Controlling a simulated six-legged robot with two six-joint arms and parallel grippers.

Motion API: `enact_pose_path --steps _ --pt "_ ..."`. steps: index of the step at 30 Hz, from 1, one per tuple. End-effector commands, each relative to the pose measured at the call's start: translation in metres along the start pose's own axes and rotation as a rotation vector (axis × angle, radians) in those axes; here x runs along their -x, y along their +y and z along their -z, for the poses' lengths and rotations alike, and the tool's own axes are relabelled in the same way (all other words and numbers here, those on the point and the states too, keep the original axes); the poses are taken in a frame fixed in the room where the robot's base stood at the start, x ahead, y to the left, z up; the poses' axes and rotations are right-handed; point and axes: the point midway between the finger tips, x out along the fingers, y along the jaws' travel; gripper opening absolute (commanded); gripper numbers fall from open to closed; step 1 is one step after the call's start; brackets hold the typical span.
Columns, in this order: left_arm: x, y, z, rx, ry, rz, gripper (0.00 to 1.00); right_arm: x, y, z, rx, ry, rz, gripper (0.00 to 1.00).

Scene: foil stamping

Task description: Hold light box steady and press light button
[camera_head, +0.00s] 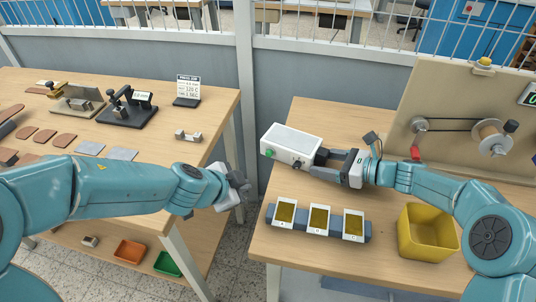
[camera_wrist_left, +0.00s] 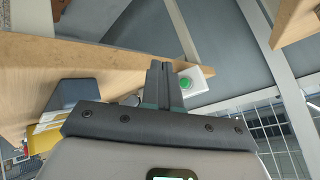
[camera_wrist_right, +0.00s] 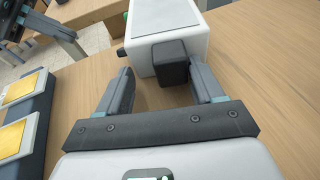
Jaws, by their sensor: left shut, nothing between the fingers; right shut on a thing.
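The light box (camera_head: 293,138) is a white box with a pale top at the left edge of the right-hand table. Its round green light button (camera_head: 268,153) faces the left gripper's side; it also shows in the left wrist view (camera_wrist_left: 186,83). My right gripper (camera_head: 327,158) is shut on the light box by a black block (camera_wrist_right: 172,62) on its end; in the right wrist view its fingers stand on either side of the block. My left gripper (camera_head: 242,189) is shut and empty over the gap between the tables, apart from the button. In the left wrist view its fingertips appear just beside the button.
A blue-grey rack (camera_head: 269,211) with several gold-faced plates stands in front of the light box. A yellow bin (camera_head: 412,250) is right of it. A beige panel with reels (camera_head: 455,105) stands behind the right arm. The left table holds presses and leather pieces.

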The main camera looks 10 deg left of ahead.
Motion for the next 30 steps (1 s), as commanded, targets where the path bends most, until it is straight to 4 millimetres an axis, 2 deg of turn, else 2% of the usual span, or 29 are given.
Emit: enact_pose_path --steps 30 --pt "-0.055 -0.039 0.039 0.0 0.001 0.001 0.0 0.0 0.0 -0.001 0.001 -0.001 0.001 0.5"
